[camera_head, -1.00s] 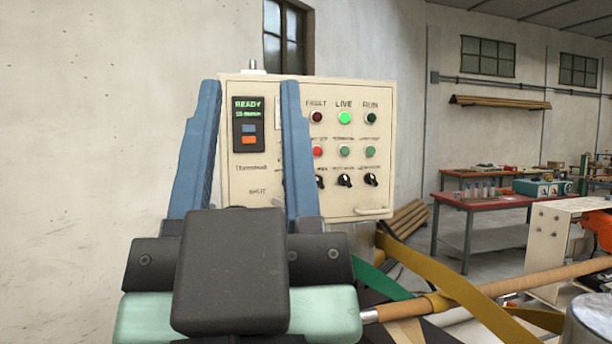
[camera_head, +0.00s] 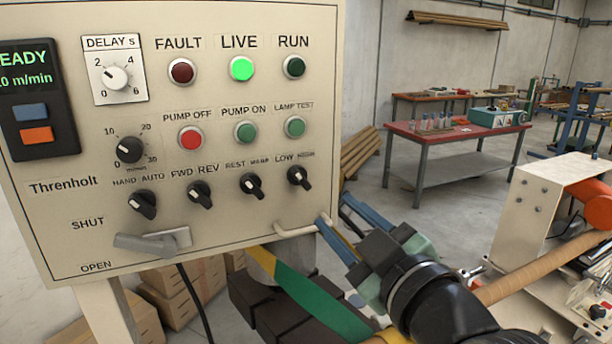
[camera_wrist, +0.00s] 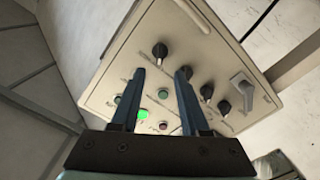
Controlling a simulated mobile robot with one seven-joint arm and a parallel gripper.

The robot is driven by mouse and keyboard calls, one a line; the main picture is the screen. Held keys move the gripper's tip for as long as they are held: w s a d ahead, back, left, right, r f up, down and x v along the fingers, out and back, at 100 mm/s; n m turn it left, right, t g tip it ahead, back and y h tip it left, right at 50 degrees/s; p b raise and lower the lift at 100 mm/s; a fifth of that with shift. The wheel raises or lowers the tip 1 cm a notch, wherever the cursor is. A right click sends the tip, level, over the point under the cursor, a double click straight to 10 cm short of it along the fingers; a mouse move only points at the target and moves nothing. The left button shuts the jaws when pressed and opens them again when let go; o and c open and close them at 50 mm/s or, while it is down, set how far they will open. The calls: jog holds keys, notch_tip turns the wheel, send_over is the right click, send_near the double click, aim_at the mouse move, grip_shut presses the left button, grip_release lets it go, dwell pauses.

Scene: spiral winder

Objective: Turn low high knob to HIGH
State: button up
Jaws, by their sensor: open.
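The LOW/HIGH knob (camera_head: 299,177) is a black rotary knob at the right end of the lower knob row on the cream control panel (camera_head: 215,225). Its pointer appears to lean up-left, toward LOW. In the wrist view it appears to be the black knob (camera_wrist: 160,51) just beyond and between the fingertips. My gripper (camera_head: 336,210) is open and empty, its blue fingers pointing at the panel's lower right corner, below and right of the knob. In the wrist view, the gripper (camera_wrist: 162,70) has its fingers spread apart. Contact with the panel cannot be told.
The REST knob (camera_head: 251,186) sits left of the LOW/HIGH knob. A cream handle (camera_head: 295,230) sticks out below, close to my fingers. A SHUT/OPEN lever (camera_head: 148,243) is at lower left. A wound tube (camera_head: 540,265) runs right of my arm.

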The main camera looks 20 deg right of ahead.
aim_at(303, 182)
jog(key=w+p, duration=0.1)
jog(key=w, duration=0.2)
jog(key=w+p, duration=0.1)
jog(key=w, duration=0.2)
jog(key=w+p, duration=0.1)
jog(key=w, duration=0.2)
jog(key=shift+a+r+p, duration=0.2)
jog(key=shift+a+p, duration=0.15)
jog(key=shift+w+f, duration=0.1)
jog(key=shift+w, duration=0.6)
grip_shut()
